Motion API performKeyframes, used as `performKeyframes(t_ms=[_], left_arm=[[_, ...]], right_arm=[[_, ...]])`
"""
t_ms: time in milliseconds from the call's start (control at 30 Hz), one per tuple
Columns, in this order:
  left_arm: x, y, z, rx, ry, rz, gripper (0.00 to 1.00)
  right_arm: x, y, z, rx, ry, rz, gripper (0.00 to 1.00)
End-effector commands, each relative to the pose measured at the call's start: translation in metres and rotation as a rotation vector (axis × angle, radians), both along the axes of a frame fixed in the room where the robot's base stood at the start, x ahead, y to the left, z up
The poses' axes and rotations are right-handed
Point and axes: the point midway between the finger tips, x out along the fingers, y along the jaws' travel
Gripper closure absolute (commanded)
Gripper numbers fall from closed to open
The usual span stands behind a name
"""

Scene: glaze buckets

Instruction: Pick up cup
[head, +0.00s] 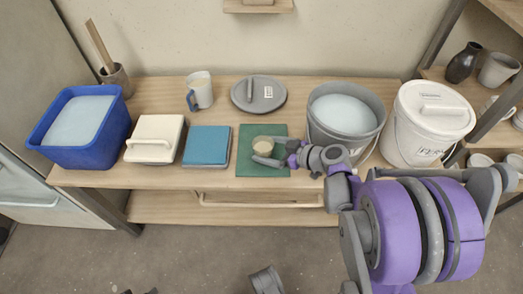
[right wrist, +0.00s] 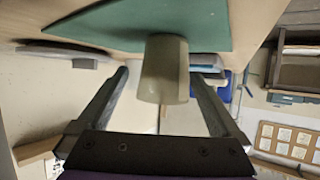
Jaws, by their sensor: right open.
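A small beige cup (head: 263,145) stands on a green mat (head: 249,170) near the front of the wooden table. My right gripper (head: 269,152) is open, low over the mat, with its fingers around the cup's place. In the right wrist view the cup (right wrist: 163,72) shows between the two spread fingers of the gripper (right wrist: 159,76). A gap shows between each finger and the cup wall. The fingers partly cover the cup in the head view. My left gripper is not clearly seen.
A grey bucket (head: 318,128) and a lidded white bucket (head: 398,138) stand right of the mat. A blue box (head: 206,147), white lidded box (head: 150,150) and blue tub (head: 100,148) stand left.

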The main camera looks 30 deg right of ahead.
Motion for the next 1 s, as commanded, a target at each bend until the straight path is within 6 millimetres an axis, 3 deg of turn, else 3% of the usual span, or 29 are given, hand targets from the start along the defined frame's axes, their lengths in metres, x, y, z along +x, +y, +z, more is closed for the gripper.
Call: performKeyframes(t_ms=[400,667,1000], left_arm=[[0.003,0.0,-0.021,0.0,0.006,0.0,0.5],[0.003,0.0,-0.021,0.0,0.006,0.0,0.5],[0.003,0.0,-0.021,0.0,0.006,0.0,0.5]], right_arm=[[0.038,0.023,-0.025,0.001,0.001,0.0,0.0],[0.04,0.024,-0.025,0.001,0.0,0.0,0.0],[0.04,0.024,-0.025,0.001,0.0,0.0,0.59]])
